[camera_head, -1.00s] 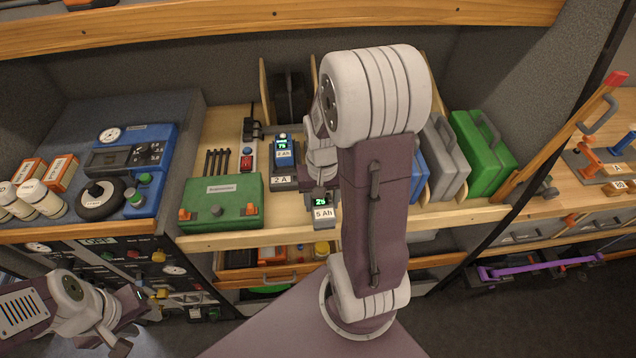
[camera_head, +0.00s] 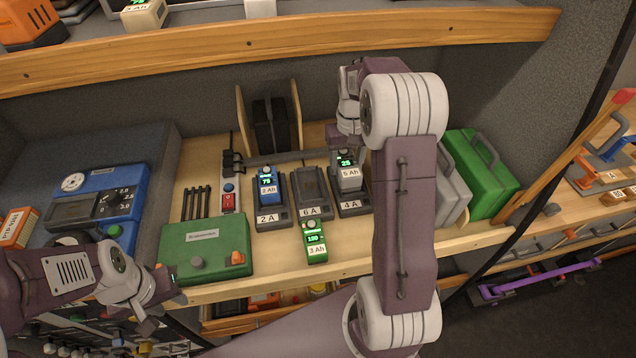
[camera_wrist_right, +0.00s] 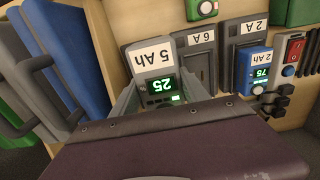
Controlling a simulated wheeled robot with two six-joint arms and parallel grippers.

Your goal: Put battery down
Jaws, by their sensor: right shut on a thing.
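The grey 5 Ah battery (camera_head: 349,178), its display reading 25, is at the 4 A charger (camera_head: 352,205); I cannot tell whether it is fully seated. My right gripper (camera_head: 346,152) is shut on it from behind and above. In the right wrist view the fingers (camera_wrist_right: 155,92) flank the battery (camera_wrist_right: 153,60). The 6 A charger (camera_head: 311,188) beside it is empty. A blue 2 Ah battery (camera_head: 268,183) reading 75 sits in the 2 A charger (camera_head: 272,217). My left gripper (camera_head: 166,298) hangs at the lower left, its jaws unclear.
A green 3 Ah battery (camera_head: 315,241) reading 100 lies in front of the chargers. A green box (camera_head: 205,246) is left of it. A red-switch power strip (camera_head: 229,198) stands behind. Grey and green cases (camera_head: 479,172) are at right. An upper shelf edge (camera_head: 270,45) crosses above.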

